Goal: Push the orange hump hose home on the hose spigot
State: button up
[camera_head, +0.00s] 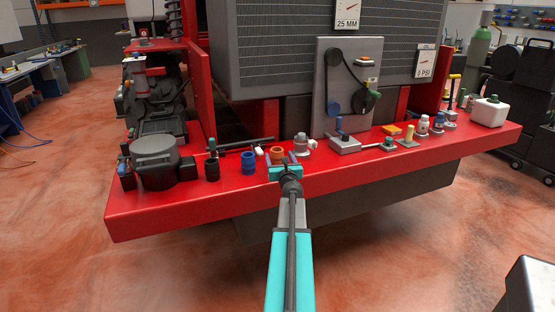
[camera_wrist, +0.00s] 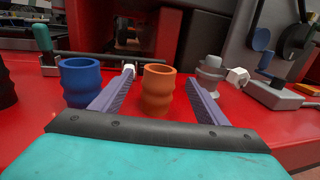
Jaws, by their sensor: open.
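The orange hump hose (camera_head: 277,154) stands upright on the red deck. In the wrist view the orange hump hose (camera_wrist: 158,90) stands between the two purple fingers, with visible space on both sides. My gripper (camera_head: 283,162) is open and points at it from the front; it also shows in the wrist view (camera_wrist: 158,98). A grey stepped fitting, which looks like the hose spigot (camera_head: 301,145), stands to the right of the hose. In the wrist view this grey fitting (camera_wrist: 211,74) is just beyond the right finger. The hose and the spigot are apart.
A blue hose (camera_head: 249,162) and a black one (camera_head: 212,169) stand left of the orange hose. A white connector (camera_wrist: 128,70) is behind the left finger. A grey block with a blue lever (camera_head: 345,144) sits to the right. Red deck (camera_head: 190,205) in front is bare.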

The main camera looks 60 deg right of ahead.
jog(key=shift+d, duration=0.1)
jog(key=shift+p+x, duration=0.6)
jog(key=shift+x, duration=1.95)
jog(key=c, duration=1.2)
jog(key=shift+r, duration=0.1)
jog(key=s+a+r, duration=0.5)
jog(key=s+a, duration=0.6)
jog(key=shift+a, duration=0.4)
